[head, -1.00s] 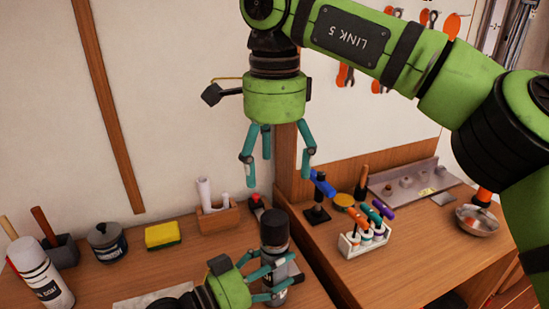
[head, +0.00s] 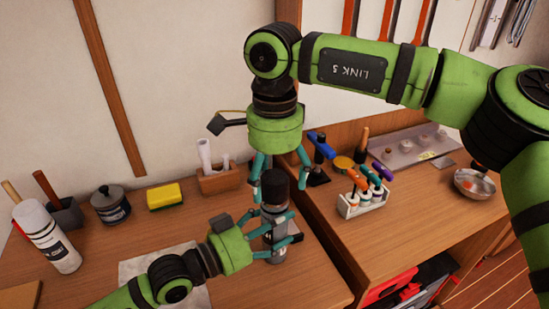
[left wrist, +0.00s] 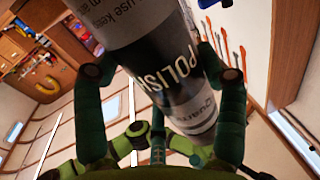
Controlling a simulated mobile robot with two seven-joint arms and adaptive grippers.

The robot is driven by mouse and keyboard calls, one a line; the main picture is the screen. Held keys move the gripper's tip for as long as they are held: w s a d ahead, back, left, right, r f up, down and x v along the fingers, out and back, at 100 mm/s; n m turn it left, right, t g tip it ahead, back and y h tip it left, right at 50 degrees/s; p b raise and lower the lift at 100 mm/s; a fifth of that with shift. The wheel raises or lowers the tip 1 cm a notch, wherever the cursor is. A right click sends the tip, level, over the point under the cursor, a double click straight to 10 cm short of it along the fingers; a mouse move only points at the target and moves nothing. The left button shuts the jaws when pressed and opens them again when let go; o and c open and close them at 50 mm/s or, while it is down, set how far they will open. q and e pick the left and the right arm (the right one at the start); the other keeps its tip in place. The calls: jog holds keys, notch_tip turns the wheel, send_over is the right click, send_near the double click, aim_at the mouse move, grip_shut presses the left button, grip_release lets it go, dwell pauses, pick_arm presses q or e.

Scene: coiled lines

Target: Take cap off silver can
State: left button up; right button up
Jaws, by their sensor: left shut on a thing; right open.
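The silver can (head: 275,232) stands upright near the right edge of the left bench, with a black cap (head: 274,188) on top. My left gripper (head: 276,238) is shut on the can's body below the cap. In the left wrist view the can (left wrist: 178,70) fills the space between the fingers, with a "POLISH" label; its cap is not clearly seen there. My right gripper (head: 278,178) points down and is open, its fingers spread on both sides of the cap's upper part. I cannot tell whether they touch it.
A wooden holder with white rolls (head: 218,180) stands behind the can. A yellow sponge (head: 165,196), a grey pot (head: 110,205) and a white spray can (head: 48,236) are to the left. A rack of coloured tools (head: 363,200) stands on the right bench.

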aim_at(275, 176)
jog(key=shift+f, duration=0.2)
jog(key=c, duration=1.4)
jog(key=shift+r, duration=0.25)
jog(key=shift+r, duration=0.9)
jog(key=shift+r, duration=2)
pick_arm(q)
jog(key=o, duration=1.8)
jog(key=shift+c, duration=0.2)
